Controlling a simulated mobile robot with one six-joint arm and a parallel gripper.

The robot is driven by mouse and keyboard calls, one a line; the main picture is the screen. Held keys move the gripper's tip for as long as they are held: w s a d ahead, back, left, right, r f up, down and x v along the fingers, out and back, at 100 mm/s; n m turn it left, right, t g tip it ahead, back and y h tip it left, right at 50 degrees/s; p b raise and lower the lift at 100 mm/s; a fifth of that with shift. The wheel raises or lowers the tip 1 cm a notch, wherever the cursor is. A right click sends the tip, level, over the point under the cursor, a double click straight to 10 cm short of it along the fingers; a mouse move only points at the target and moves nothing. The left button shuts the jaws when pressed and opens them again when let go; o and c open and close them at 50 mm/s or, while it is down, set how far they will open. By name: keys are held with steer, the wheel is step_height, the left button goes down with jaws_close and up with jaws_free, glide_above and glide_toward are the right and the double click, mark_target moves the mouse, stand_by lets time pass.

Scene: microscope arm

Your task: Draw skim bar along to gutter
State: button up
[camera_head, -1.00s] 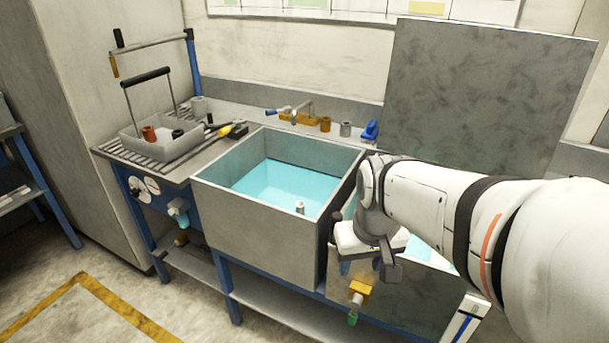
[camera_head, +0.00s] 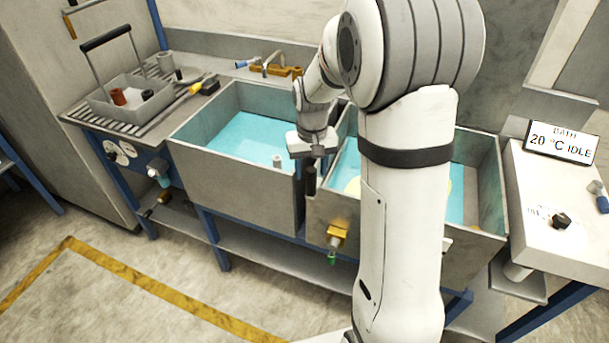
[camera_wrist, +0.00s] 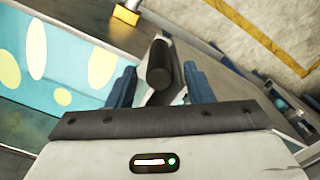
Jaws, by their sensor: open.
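My gripper (camera_head: 311,168) hangs at the left end of the right tank (camera_head: 487,236), near the wall between the two tanks. In the wrist view, its blue-grey fingers (camera_wrist: 160,72) are open, one on each side of a dark round grip (camera_wrist: 159,55), with gaps visible. This grip looks like the skim bar's handle; the bar itself is mostly hidden. Pale yellow patches (camera_wrist: 98,67) float on the blue water (camera_wrist: 70,75) in the wrist view. My arm hides much of the right tank in the head view. I cannot make out the gutter for certain.
The left tank (camera_head: 225,178) holds blue water. A yellow valve (camera_head: 337,232) sticks out of the right tank's front. A grey basket (camera_head: 128,98) stands on the slatted drainboard at left. A bath display (camera_head: 561,142) stands at right.

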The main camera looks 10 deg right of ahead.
mark_target(311, 177)
steer(key=shift+f, duration=1.7)
steer(key=shift+c, duration=0.2)
jaws_close()
